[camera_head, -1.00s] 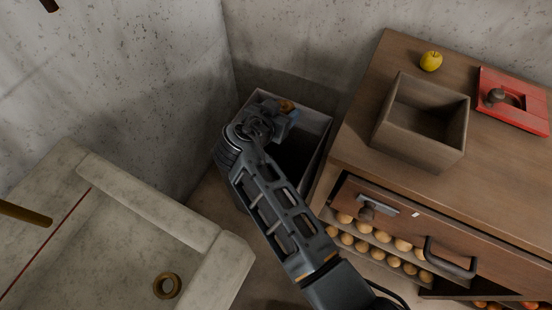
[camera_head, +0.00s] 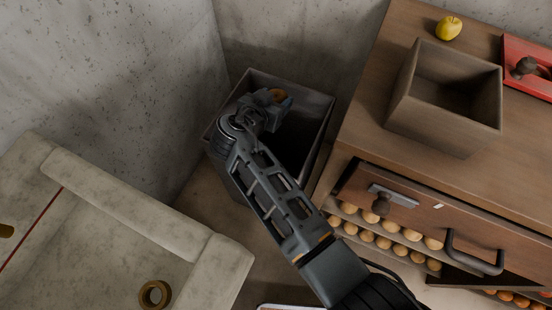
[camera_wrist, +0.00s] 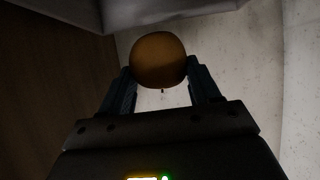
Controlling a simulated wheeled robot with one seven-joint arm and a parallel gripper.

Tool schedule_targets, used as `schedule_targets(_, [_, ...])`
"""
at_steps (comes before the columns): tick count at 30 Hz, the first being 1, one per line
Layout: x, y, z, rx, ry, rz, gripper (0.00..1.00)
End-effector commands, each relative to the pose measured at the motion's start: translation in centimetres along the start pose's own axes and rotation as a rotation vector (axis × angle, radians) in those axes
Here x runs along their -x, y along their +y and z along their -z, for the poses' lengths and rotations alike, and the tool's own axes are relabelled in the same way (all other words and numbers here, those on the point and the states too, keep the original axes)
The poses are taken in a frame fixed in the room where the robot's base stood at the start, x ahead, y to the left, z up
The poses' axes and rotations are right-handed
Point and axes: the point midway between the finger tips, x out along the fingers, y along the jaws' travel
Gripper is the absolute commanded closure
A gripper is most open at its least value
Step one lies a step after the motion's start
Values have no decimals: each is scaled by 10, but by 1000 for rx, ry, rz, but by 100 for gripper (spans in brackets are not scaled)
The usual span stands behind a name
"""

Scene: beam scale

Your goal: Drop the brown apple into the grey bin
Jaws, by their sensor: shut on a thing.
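The brown apple (camera_wrist: 158,60) is held between the two fingers of my gripper (camera_wrist: 160,75) in the wrist view. The grey bin (camera_head: 318,104) stands on the floor in the corner between the wall and the wooden cabinet. My gripper is over the bin's opening in the head view; its exact height above the rim is hard to tell. My arm hides much of the bin's inside and near wall.
The wooden cabinet (camera_head: 365,125) stands right of the bin. On it are an open wooden box (camera_head: 430,125), a yellow apple (camera_head: 449,28) and a red tray-like piece (camera_head: 535,78). Round fruits (camera_head: 367,236) fill shelves below. A pale stone basin (camera_head: 130,200) with a brass ring (camera_head: 155,294) is at left.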

Motion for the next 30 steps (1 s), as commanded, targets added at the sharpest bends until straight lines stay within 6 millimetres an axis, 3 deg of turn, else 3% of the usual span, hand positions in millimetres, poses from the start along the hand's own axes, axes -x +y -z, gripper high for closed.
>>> schedule_targets(4, [-8, 0, -14, 1, 1, 0, 71])
schedule_targets(14, [-10, 0, -17, 0, 1, 1, 71])
schedule_targets(15, [-10, 0, -17, 0, 1, 1, 36])
schedule_targets(24, [-10, 0, -17, 0, 1, 0, 8])
schedule_targets(30, [-10, 0, -18, 1, 0, 0, 8])
